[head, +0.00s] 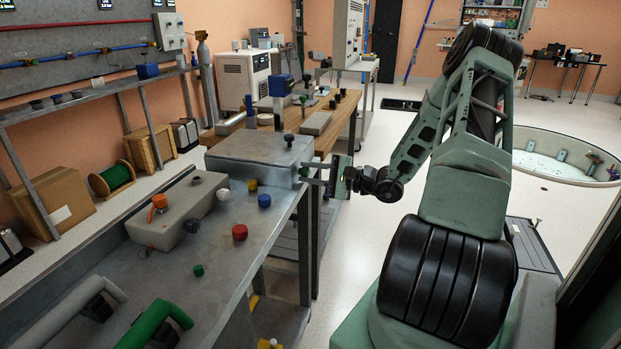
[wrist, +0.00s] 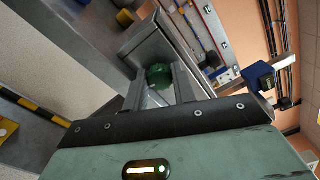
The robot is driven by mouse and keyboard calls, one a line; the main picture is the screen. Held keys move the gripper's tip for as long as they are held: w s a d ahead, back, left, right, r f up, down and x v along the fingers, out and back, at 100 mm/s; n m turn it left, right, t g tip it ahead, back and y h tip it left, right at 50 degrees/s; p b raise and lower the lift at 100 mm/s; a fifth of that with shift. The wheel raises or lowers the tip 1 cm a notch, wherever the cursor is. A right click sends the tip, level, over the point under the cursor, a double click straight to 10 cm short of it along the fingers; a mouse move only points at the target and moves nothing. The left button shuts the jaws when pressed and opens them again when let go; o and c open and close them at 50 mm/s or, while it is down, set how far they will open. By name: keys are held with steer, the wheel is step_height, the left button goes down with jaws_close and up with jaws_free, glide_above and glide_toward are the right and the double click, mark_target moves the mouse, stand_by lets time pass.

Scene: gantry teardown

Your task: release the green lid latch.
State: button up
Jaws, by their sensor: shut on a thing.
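The green lid latch (wrist: 160,75) is a round green knob on the end face of a grey metal box, seen in the wrist view between my fingertips. In the head view the box (head: 255,150) sits at the far end of the metal bench, its lid down with a dark knob on top. My gripper (head: 306,176) reaches in from the right at the box's right end; it also shows in the wrist view (wrist: 158,84). Its two fingers are shut on the green latch.
The metal bench (head: 185,285) bears a grey block (head: 178,210), several coloured knobs and caps, and a green tube handle (head: 150,325) nearby. A wooden table (head: 345,115) stands just behind the box. Open floor lies right of the bench.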

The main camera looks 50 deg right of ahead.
steer(key=shift+f+n+b, duration=0.1)
steer(key=shift+n+b, duration=0.45)
steer(key=shift+n, duration=0.45)
steer(key=o, duration=1)
steer(key=shift+s, duration=0.1)
